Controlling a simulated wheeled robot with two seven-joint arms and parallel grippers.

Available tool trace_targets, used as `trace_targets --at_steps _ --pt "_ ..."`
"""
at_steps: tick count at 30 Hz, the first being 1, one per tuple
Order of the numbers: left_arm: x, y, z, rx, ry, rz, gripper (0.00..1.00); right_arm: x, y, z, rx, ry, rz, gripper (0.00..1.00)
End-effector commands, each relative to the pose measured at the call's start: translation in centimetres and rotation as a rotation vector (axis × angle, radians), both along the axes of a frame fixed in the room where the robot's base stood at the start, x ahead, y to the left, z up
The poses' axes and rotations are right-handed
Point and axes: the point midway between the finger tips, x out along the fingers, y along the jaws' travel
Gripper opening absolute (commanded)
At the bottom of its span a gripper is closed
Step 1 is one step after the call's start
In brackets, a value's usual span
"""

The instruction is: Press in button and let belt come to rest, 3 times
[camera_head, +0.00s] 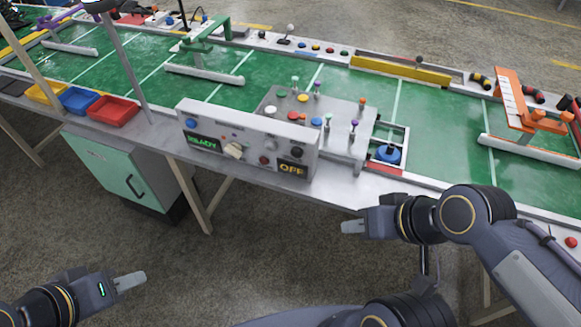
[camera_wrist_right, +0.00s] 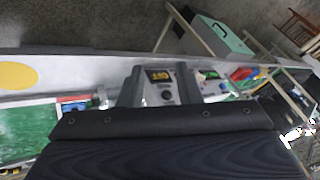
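The control box (camera_head: 245,138) stands at the near edge of the green belt table. Its front has a green READY display (camera_head: 201,142), a yellow OFF display (camera_head: 292,169), a white knob (camera_head: 234,150), a red button (camera_head: 264,160), a dark button (camera_head: 297,153) and a blue button (camera_head: 191,123). Which button the task means is unclear. My right gripper (camera_head: 352,227) is in front of the table edge, right of the box, touching nothing. In the wrist view its fingers (camera_wrist_right: 160,75) are apart, with the OFF display beyond them. My left gripper (camera_head: 130,281) is low at left, away from the box; its finger gap is hidden.
A grey plate (camera_head: 335,135) with coloured knobs and levers lies behind the box. Red (camera_head: 113,110), blue (camera_head: 78,99) and yellow (camera_head: 44,92) bins sit left on the table edge. A cabinet (camera_head: 125,175) stands below. The floor in front is clear.

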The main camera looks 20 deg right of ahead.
Motion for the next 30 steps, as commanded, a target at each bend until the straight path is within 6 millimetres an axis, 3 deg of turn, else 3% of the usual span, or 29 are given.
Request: trace_targets --at_steps 1,7,30 --pt "0.00 0.00 0.00 0.000 0.000 0.000 0.35 0.00 0.00 0.00 0.000 0.000 0.000 0.24" --pt "0.00 0.00 0.00 0.000 0.000 0.000 0.35 0.00 0.00 0.00 0.000 0.000 0.000 0.00" --pt "0.00 0.00 0.00 0.000 0.000 0.000 0.35 0.00 0.00 0.00 0.000 0.000 0.000 0.00"
